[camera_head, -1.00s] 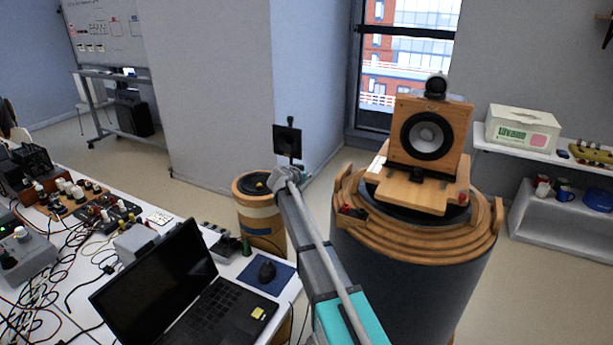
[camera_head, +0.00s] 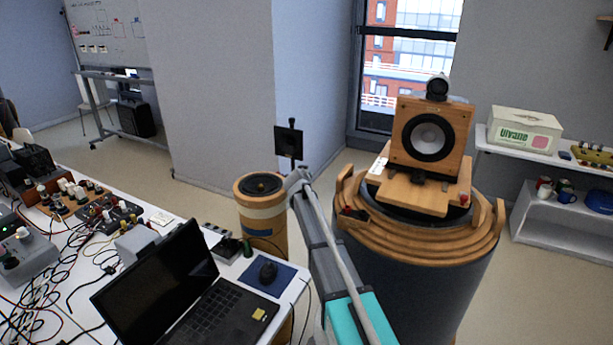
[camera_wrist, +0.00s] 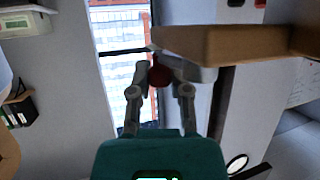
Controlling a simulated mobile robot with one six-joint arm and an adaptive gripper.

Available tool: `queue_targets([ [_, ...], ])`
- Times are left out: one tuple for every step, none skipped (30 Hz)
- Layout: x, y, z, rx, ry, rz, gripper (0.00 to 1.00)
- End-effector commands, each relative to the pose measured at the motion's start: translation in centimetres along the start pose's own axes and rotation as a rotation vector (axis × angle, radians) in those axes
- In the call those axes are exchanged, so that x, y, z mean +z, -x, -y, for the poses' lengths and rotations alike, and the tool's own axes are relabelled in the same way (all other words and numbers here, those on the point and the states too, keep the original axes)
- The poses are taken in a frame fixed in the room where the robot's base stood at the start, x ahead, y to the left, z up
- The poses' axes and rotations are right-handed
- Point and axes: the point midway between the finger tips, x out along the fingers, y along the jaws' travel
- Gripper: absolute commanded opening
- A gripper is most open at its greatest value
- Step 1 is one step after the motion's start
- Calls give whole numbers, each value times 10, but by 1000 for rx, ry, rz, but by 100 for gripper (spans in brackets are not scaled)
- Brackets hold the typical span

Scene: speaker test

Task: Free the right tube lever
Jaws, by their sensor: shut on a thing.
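In the wrist view my gripper (camera_wrist: 158,68) has its two grey fingers closed around a dark red knob (camera_wrist: 159,76). The fingers partly cover the knob, and its stem is hidden. The edge of a wooden board (camera_wrist: 235,42) lies close beside the fingertips. In the head view a wooden speaker (camera_head: 431,137) stands upright on a wooden base on top of a large dark tube (camera_head: 408,290). A small red knob (camera_head: 464,199) shows at the base's right side, and a red-and-black part (camera_head: 350,213) at its left.
A smaller wooden tube (camera_head: 261,218) stands left of my arm. A table at left holds a laptop (camera_head: 165,285), a mouse (camera_head: 268,272) and tangled cables. A shelf (camera_head: 543,155) with a white box (camera_head: 524,130) is at right. Open floor lies behind.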

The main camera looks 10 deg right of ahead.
Motion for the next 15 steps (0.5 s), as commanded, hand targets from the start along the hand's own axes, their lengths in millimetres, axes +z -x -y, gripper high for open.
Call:
queue_targets([
  [0, 0, 1, -5, 2, -2, 0],
  [0, 0, 1, -5, 2, -2, 0],
  [0, 0, 1, -5, 3, -2, 0],
  [0, 0, 1, -5, 3, -2, 0],
  [0, 0, 1, -5, 3, -2, 0],
  [0, 0, 1, -5, 2, -2, 0],
  [-1, 0, 1, -5, 2, -2, 0],
  [-1, -1, 1, -5, 2, -2, 0],
  [-1, -1, 1, -5, 2, -3, 28],
  [-1, -1, 1, -5, 2, -3, 34],
  [-1, -1, 1, -5, 2, -3, 39],
  [-1, -1, 1, -5, 2, -3, 47],
  [-1, -1, 1, -4, 2, -2, 52],
  [-1, -1, 1, -4, 2, -2, 58],
  [-1, -1, 1, -4, 2, -2, 60],
])
